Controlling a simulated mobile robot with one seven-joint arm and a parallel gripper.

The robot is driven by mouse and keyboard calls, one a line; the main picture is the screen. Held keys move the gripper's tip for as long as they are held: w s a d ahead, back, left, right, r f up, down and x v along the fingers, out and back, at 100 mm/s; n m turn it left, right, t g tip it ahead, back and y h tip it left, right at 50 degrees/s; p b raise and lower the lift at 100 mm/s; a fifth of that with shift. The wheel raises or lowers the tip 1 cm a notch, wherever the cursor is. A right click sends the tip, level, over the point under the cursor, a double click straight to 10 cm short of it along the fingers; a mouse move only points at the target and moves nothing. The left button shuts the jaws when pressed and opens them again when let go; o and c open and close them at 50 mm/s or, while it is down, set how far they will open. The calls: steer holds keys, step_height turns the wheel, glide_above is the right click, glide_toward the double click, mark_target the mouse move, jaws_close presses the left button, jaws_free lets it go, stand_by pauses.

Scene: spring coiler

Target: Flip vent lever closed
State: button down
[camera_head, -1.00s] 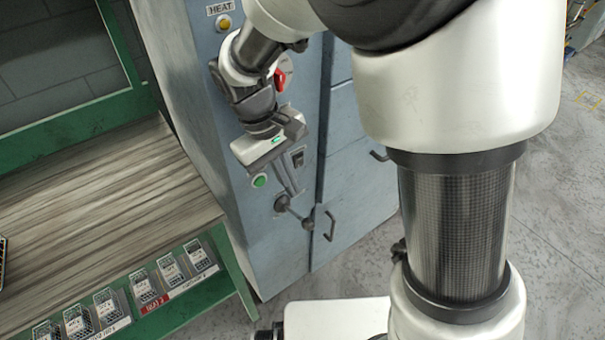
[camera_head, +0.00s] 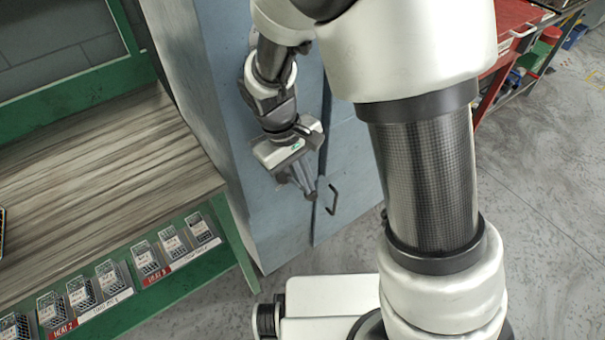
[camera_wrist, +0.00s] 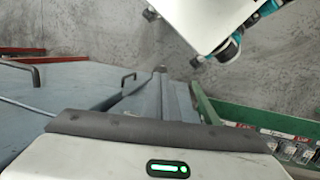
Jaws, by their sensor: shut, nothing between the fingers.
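My gripper (camera_head: 311,194) is shut and empty, in front of the blue-grey cabinet, with its fingers pointing down toward the cabinet's front edge. In the wrist view its fingers (camera_wrist: 158,82) run away from the camera along the cabinet. The vent lever cannot be made out clearly in either current view; my arm and gripper cover that part of the cabinet front. I cannot tell the lever's position or whether my fingers touch it.
The blue-grey cabinet (camera_head: 214,95) has a dark door handle (camera_head: 332,200) just right of my fingertips. A green-framed workbench (camera_head: 95,190) with several labelled bins stands at left. A red bench (camera_head: 508,35) is at the upper right. Grey floor is open at right.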

steer(key=shift+f, duration=0.1)
stand_by(0.3)
steer(key=shift+s+d+f+t+y+b, duration=0.3)
steer(key=shift+s+f+t+b, duration=0.25)
steer(key=shift+b, duration=0.4)
step_height(320, 180, down, 9)
steer(key=s+d+b, duration=0.1)
steer(key=s+b, duration=0.1)
steer(key=b, duration=0.4)
steer(key=shift+d, duration=0.2)
steer(key=shift+r, duration=0.1)
